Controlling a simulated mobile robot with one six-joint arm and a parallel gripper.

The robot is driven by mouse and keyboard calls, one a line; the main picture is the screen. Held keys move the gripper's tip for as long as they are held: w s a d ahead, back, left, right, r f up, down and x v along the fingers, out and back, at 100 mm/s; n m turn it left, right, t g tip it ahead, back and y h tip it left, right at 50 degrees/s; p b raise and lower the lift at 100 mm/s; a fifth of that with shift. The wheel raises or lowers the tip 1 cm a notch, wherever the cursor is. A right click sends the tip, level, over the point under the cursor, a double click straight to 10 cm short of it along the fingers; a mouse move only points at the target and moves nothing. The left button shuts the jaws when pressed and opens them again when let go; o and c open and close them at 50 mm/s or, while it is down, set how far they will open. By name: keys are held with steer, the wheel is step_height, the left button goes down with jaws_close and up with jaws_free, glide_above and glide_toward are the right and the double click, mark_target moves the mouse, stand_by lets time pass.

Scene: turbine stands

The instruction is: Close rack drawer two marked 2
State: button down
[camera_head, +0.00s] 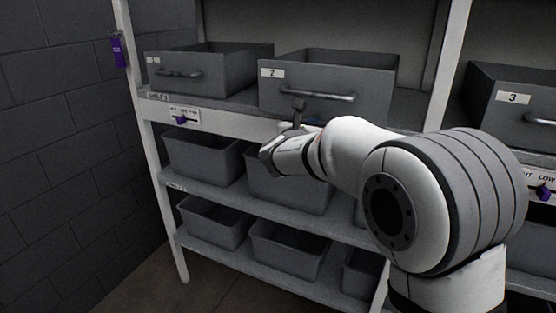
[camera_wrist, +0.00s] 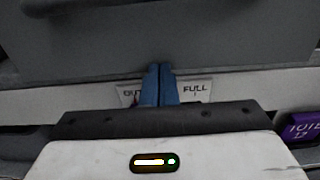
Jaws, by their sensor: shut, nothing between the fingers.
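Drawer two (camera_head: 325,80) is a dark grey box with a white label "2" and a bar handle (camera_head: 318,94). In the head view it sits on the rack's upper shelf and juts out past the shelf's front edge. My gripper (camera_head: 298,104) is in front of the drawer's lower front, near the left end of the handle. In the wrist view its blue fingers (camera_wrist: 160,84) are together with nothing between them. The grey drawer front (camera_wrist: 160,40) fills the top of that view. Whether the fingers touch it, I cannot tell.
Another drawer (camera_head: 195,70) stands to the left and drawer 3 (camera_head: 515,100) to the right. Grey bins (camera_head: 205,160) fill the lower shelves. A white label (camera_wrist: 195,91) reading "FULL" and a purple tag (camera_wrist: 303,129) show in the wrist view. A block wall is at left.

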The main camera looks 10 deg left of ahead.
steer(key=shift+w+d, duration=0.1)
steer(key=shift+w, duration=0.85)
